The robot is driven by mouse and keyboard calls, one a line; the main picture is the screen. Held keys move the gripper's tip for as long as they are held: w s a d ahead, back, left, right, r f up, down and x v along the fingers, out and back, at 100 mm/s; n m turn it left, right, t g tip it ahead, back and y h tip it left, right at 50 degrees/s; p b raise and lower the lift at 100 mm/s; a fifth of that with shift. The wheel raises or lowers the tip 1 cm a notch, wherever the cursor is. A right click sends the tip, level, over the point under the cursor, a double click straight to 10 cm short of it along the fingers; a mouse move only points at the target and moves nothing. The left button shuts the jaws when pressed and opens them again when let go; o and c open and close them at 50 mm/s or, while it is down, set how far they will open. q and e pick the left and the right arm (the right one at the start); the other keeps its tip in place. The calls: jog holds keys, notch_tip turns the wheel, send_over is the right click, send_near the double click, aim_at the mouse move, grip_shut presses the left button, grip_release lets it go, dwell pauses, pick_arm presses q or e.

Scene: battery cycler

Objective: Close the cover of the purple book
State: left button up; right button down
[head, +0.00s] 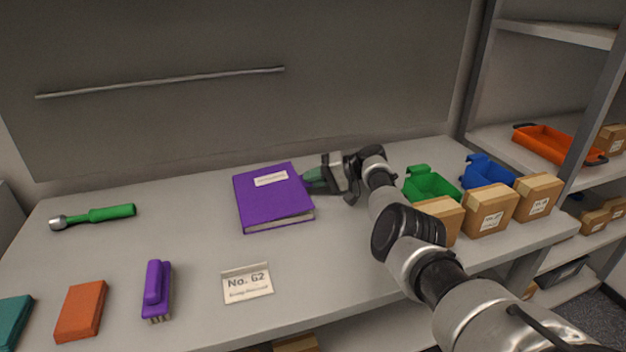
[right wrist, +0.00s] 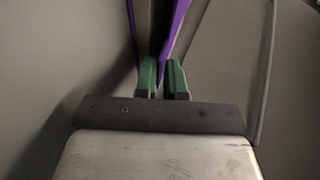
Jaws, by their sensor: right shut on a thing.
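The purple book (head: 272,205) lies on the grey table in the head view, with a white label near its far edge. Its cover looks down flat, with a thin pale strip of pages along the near edge. My right gripper (head: 314,178) is at the book's right side near its far corner, its green fingers against the edge. In the right wrist view the fingers (right wrist: 161,80) are close together, with purple strips of the book (right wrist: 178,30) beyond them. The exact grip point is partly hidden. My left gripper is not in view.
A green-handled tool (head: 105,214) lies at left. A purple brush (head: 156,290), an orange block (head: 81,311) and a card (head: 246,283) lie in front. Green (head: 430,188) and blue (head: 487,174) bins and cardboard boxes (head: 490,211) stand right of my arm.

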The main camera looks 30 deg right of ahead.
jog(key=shift+f, duration=0.15)
jog(key=c, duration=1.3)
grip_release()
jog(key=shift+a, duration=0.1)
jog(key=shift+r, duration=0.35)
notch_tip(320, 180, up, 4)
jog(key=p, duration=0.4)
jog(key=shift+w, duration=0.1)
jog(key=s+d+r+p, duration=0.2)
jog(key=s+p, duration=0.1)
jog(key=p, duration=0.3)
jog(key=s+d+r+p, duration=0.1)
jog(key=s+r+p, duration=0.1)
jog(key=s+p, duration=0.2)
jog(key=s+d+r+p, duration=0.2)
jog(key=s+p, duration=0.1)
jog(key=p, duration=0.5)
jog(key=shift+s+d+r, duration=0.2)
jog(key=shift+d, duration=0.15)
